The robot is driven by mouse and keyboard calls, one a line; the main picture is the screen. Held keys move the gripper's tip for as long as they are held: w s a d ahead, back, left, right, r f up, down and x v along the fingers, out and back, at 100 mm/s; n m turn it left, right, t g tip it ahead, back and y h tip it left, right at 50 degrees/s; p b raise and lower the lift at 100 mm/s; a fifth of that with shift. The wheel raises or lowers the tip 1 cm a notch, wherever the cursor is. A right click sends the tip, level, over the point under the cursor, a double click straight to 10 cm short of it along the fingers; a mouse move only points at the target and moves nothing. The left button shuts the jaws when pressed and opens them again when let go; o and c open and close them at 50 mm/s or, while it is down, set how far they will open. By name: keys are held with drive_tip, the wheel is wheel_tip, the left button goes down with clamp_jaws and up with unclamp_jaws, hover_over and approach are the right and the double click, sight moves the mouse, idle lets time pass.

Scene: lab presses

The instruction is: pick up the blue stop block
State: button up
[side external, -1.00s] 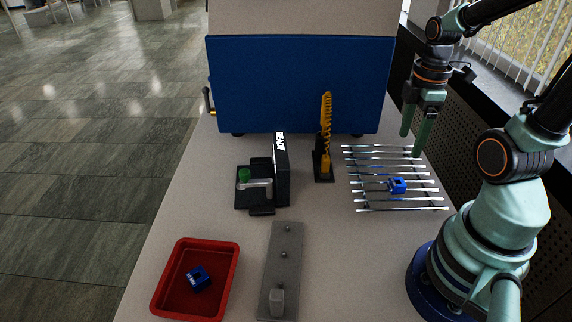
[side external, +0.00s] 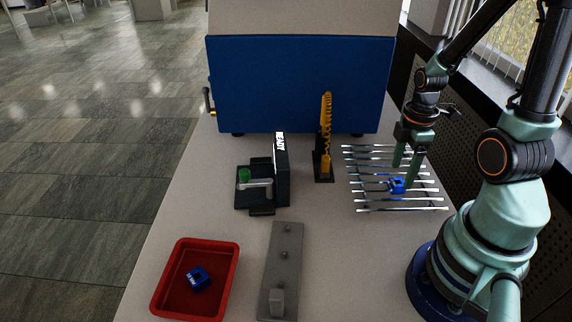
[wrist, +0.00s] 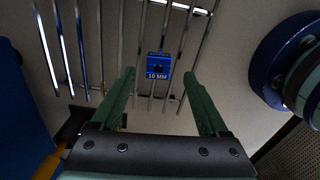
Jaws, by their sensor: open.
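A blue stop block (side external: 397,185) sits on the rack of metal rods (side external: 363,197) at the right of the table. In the wrist view the block (wrist: 158,66) shows a "10 MM" label and lies beyond the fingertips, roughly midway between them. My gripper (side external: 404,175) is open, pointing down, with its green fingers just above and around the block in the side view. In the wrist view my gripper (wrist: 160,84) has nothing between its fingers. A second blue block (side external: 198,279) lies in the red tray (side external: 229,283) at the front left.
A yellow upright piece (side external: 326,140) on a black base stands left of the rack. A black fixture with a green button (side external: 243,175) and a grey plate with pegs (side external: 283,260) are further left. A large blue press (side external: 300,85) fills the back.

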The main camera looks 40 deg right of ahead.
sight(399, 178)
drive_tip(key=shift+w+f, duration=0.15)
drive_tip(key=shift+f, duration=1.55)
clamp_jaws()
drive_tip(key=shift+r, duration=0.15)
